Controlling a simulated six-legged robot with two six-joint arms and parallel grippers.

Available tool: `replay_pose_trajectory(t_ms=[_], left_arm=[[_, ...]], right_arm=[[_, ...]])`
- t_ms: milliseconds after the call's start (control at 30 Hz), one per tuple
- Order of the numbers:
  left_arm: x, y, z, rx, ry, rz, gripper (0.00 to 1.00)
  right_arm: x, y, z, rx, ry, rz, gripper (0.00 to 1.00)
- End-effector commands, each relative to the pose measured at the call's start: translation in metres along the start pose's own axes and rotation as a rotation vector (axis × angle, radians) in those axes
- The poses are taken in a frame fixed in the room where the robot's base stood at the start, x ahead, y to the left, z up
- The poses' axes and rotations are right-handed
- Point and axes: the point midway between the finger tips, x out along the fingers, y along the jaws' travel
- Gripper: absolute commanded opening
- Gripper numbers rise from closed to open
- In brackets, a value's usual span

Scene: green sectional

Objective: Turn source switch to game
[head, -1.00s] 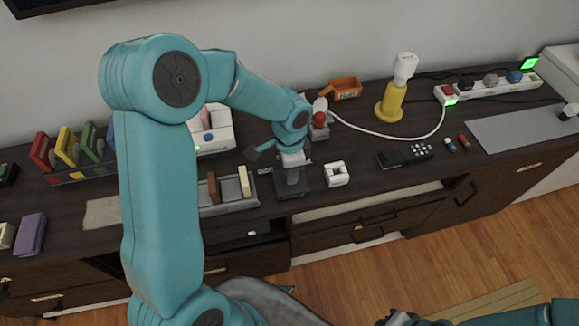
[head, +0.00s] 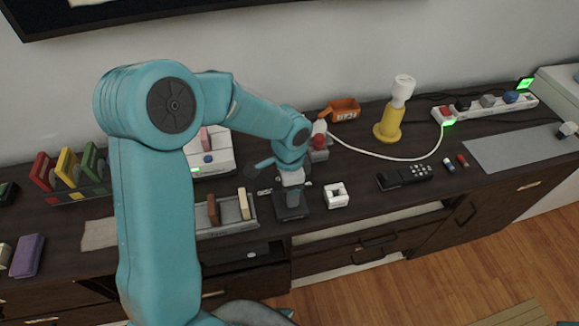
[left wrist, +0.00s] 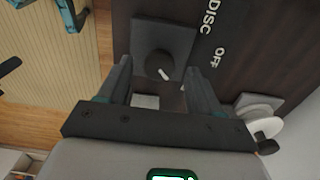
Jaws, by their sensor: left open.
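The source switch is a dark round knob (left wrist: 160,65) with a white pointer mark, on a dark square plate (left wrist: 150,40) in the left wrist view. The pointer slants toward the lower right of that view. White words DISC and OFF stand on the dark top to the right; no GAME label is readable. My left gripper (left wrist: 158,82) is open, with its fingers on either side of the knob; contact cannot be told. In the head view my left gripper (head: 292,182) is over the switch's dark plate (head: 291,212), and the knob is hidden. My right gripper is out of view.
A white square ring (head: 336,204) stands close right of the switch. A grey tray (head: 228,226) with upright pieces is left. A red-and-white object (head: 319,142) stands behind. A black remote (head: 404,176) and yellow lamp (head: 388,125) are farther right.

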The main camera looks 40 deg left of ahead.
Motion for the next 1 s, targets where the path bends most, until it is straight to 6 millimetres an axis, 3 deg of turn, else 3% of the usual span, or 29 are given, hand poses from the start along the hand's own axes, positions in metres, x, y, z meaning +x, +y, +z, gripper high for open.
replay_pose_trajectory(t_ms=[300, 500, 700, 1000], left_arm=[[-0.085, -0.001, -0.001, 0.001, 0.007, -0.006, 0.64], [-0.127, 0.0, -0.001, 0.002, 0.006, -0.004, 0.64], [-0.148, 0.0, -0.001, 0.001, 0.004, -0.003, 0.64], [-0.15, 0.0, 0.0, 0.001, 0.003, -0.002, 0.64]], right_arm=[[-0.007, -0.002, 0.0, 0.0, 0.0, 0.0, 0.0], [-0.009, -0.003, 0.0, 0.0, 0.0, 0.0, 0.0], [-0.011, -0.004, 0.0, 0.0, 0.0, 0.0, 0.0], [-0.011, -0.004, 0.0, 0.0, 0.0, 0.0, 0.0]])
